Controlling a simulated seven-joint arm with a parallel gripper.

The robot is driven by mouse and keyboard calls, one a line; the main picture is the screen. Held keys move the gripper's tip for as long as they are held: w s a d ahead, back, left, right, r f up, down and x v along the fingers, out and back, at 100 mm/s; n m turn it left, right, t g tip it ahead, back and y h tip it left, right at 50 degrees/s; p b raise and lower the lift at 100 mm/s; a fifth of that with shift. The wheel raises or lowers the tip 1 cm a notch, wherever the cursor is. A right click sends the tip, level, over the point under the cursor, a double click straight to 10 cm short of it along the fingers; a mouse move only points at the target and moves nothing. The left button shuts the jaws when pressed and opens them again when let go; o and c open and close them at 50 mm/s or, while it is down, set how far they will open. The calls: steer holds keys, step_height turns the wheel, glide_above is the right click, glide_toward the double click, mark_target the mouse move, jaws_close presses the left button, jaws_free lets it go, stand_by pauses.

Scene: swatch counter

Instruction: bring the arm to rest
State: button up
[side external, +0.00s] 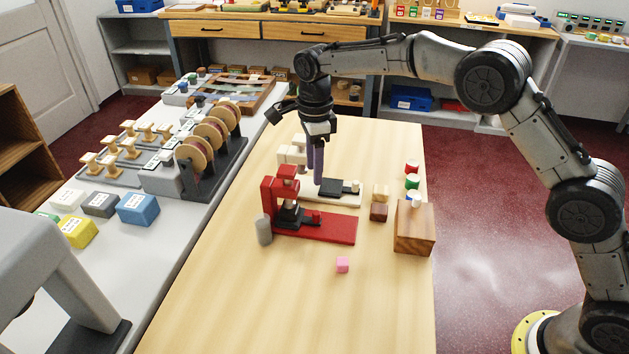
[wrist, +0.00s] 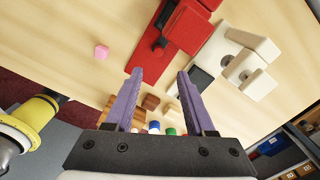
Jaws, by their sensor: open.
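My gripper (side external: 316,178) hangs over the wooden counter with its two purple fingers pointing down. In the side view it is in front of or above the white press-like device (side external: 342,198), behind the red one (side external: 335,231). In the wrist view the fingers (wrist: 160,73) stand well apart with nothing held between them. Past the fingertips, that view shows the red device (wrist: 190,30), the white device (wrist: 248,50) and bare counter. How high the fingertips are above the counter is hard to tell.
A pink cube (side external: 342,265) and a grey cylinder (side external: 263,231) stand near the red device. To the right are a brown cube (side external: 378,212), a cream cube (side external: 380,192), a wooden block (side external: 414,238) and small red and green cylinders (side external: 412,181). The counter's front is clear.

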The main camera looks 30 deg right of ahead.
steer(key=shift+r, duration=0.5)
